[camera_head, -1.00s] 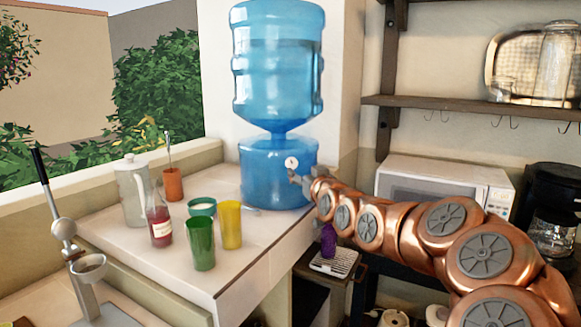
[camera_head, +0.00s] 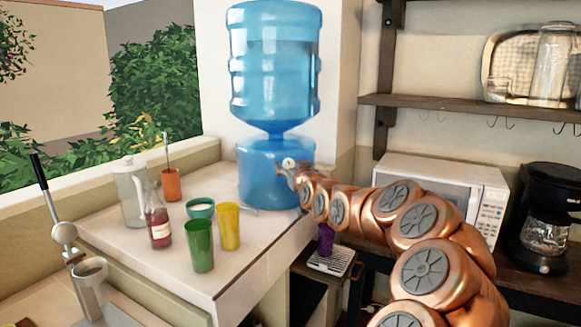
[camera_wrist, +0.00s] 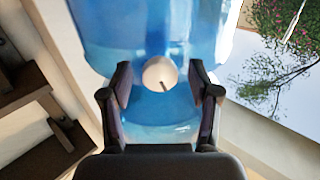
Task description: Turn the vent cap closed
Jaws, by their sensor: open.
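The vent cap (camera_head: 289,163) is a small round white knob on the front of the blue water dispenser's lower tank (camera_head: 262,185). In the wrist view the cap (camera_wrist: 160,74) is a pale disc with a short dark mark pointing down and slightly right. My gripper (camera_head: 292,171) is at the cap in the head view. In the wrist view my gripper (camera_wrist: 160,92) is open, one finger on each side of the cap with gaps between. Whether the fingertips reach as deep as the cap is hard to tell.
A large blue bottle (camera_head: 275,70) stands upside down on the tank. A microwave (camera_head: 425,180) is at right, below a shelf (camera_head: 420,102).

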